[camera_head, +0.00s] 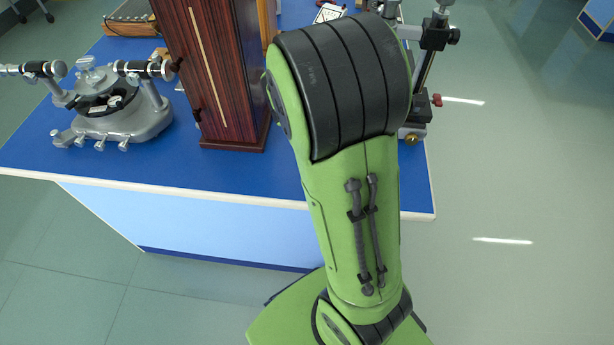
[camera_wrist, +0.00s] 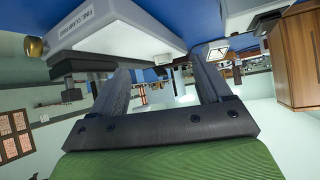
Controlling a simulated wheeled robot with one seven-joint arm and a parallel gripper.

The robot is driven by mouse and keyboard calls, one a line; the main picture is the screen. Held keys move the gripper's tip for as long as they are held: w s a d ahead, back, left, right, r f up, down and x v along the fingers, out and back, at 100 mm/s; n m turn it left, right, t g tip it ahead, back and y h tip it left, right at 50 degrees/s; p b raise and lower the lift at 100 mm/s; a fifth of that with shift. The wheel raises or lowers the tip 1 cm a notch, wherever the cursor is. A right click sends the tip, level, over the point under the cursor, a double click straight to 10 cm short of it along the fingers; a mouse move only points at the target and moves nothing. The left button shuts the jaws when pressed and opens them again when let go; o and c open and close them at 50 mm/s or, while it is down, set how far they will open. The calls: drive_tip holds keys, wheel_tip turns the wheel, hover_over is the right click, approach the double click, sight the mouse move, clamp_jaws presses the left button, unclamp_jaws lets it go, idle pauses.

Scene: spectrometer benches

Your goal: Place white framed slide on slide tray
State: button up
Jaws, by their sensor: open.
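My gripper (camera_wrist: 160,64) is open in the wrist view, with its two dark fingers apart and nothing held between them. Just beyond the right fingertip is a small white-framed piece (camera_wrist: 218,53) with a pale centre, which looks like the white framed slide; I cannot tell whether the finger touches it. In the head view a small white-edged item (camera_head: 328,13) lies on the blue bench behind my arm, partly hidden. I cannot surely make out the slide tray; a wooden tray-like box (camera_head: 132,18) lies at the bench's far left. My arm hides the gripper in the head view.
The blue bench (camera_head: 235,175) holds a grey spectrometer (camera_head: 115,110), a tall dark wooden case (camera_head: 215,70) and a black stand (camera_head: 432,40) at the right edge. In the wrist view a large labelled grey base (camera_wrist: 115,30) is close to the left finger.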

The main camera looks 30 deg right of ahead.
drive_tip(key=s+a+r+n+y, duration=0.2)
drive_tip(key=s+a+n+y, duration=0.1)
drive_tip(key=a, duration=0.4)
drive_tip(key=s+a+r+n+y, duration=0.2)
drive_tip(key=s+a+y, duration=0.1)
drive_tip(key=s+a, duration=0.3)
drive_tip(key=shift+s+a+r+n+t+y, duration=0.2)
drive_tip(key=shift+s+a+n+t+y, duration=0.15)
drive_tip(key=shift+a, duration=0.4)
drive_tip(key=shift+o, duration=0.5)
drive_tip(key=s+a+n+y, duration=0.2)
drive_tip(key=s+a+n, duration=0.4)
drive_tip(key=s, duration=0.5)
drive_tip(key=shift+a+r+n, duration=0.35)
drive_tip(key=shift+a, duration=0.85)
